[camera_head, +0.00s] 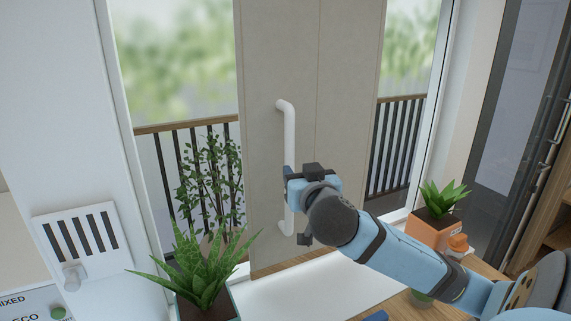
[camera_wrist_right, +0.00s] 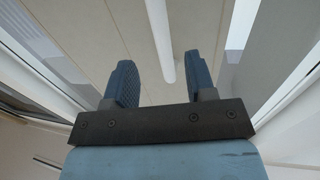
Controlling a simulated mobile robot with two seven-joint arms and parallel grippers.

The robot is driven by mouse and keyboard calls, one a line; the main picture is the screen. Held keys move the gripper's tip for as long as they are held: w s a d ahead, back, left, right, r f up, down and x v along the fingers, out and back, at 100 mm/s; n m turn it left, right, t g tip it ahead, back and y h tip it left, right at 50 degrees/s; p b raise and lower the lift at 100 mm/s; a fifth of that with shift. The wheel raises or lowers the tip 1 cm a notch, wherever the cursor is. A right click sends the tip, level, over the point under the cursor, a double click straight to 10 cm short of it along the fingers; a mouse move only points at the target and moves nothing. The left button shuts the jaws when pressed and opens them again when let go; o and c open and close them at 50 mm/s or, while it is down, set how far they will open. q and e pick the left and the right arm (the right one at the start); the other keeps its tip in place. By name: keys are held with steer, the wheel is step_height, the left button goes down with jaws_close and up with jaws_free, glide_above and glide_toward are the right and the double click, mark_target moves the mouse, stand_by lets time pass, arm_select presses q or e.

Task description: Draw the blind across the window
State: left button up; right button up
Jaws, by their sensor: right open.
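The blind (camera_head: 343,80) is a beige panel hanging over the middle of the window (camera_head: 175,60), with glass showing on both sides of it. A white vertical bar handle (camera_head: 290,130) is fixed to the panel. My right gripper (camera_head: 292,195) is at the lower half of the handle. In the right wrist view the handle (camera_wrist_right: 160,40) comes down between the two open blue fingers (camera_wrist_right: 160,78), with a gap on each side. The lower part of the handle is partly hidden by my gripper in the head view. My left gripper is not in view.
A spiky plant (camera_head: 205,265) stands at the lower left, and a small plant in an orange pot (camera_head: 432,232) at the right. A white wall box with slots (camera_head: 85,240) is at the far left. The white sill (camera_head: 310,290) below the blind is mostly clear.

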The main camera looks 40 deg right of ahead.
mark_target(291, 159)
steer(key=p+x, duration=0.2)
steer(key=x, duration=0.8)
steer(key=shift+w+p, duration=0.1)
steer(key=shift+p, duration=0.3)
steer(key=shift+w+d+f, duration=0.15)
steer(key=shift+w+d, duration=0.1)
steer(key=shift+w, duration=0.2)
steer(key=c, duration=0.9)
jaws_close()
